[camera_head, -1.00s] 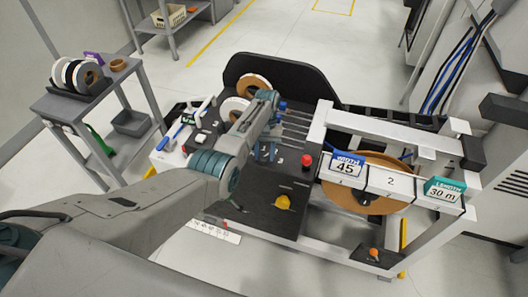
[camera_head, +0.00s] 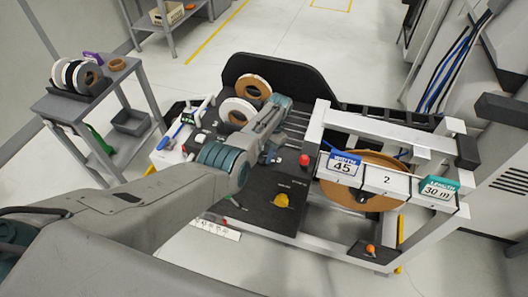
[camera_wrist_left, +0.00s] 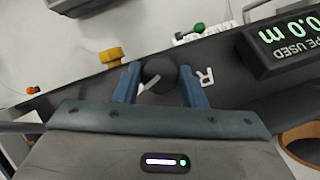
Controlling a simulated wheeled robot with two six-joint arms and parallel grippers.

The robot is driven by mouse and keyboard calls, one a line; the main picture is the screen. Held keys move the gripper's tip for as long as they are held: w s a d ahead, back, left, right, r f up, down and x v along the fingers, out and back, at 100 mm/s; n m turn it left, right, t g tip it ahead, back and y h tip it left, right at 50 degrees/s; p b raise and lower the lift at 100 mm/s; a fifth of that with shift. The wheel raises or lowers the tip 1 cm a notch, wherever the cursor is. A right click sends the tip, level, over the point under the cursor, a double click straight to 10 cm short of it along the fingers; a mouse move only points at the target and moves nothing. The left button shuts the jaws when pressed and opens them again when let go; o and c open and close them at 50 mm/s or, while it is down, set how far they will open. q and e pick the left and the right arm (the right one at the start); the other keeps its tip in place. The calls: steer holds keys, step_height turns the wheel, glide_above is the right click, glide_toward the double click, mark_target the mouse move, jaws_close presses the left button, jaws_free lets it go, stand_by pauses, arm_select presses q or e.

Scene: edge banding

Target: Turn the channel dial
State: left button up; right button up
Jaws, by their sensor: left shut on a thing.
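The channel dial (camera_wrist_left: 160,74) is a round black knob with a white pointer line, seen in the left wrist view on a dark panel. The pointer slants toward the lower left, and a white letter R stands to the right of the knob. My left gripper (camera_wrist_left: 161,82) has its blue fingers on either side of the knob and is shut on it. In the head view my left gripper (camera_head: 270,154) is over the dark panel (camera_head: 252,206) and hides the dial. My right gripper is not in view.
A yellow knob (camera_head: 282,201) and a red button (camera_head: 305,160) are near the gripper. A white frame (camera_head: 345,121) with a brown roll (camera_head: 352,203) stands to the right. A display (camera_wrist_left: 283,40) reads 0.0 m.

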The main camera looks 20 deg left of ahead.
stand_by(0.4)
arm_select(q)
steer(key=o, duration=1)
steer(key=b+v, duration=0.2)
steer(key=v, duration=0.9)
steer(key=shift+f, duration=0.1)
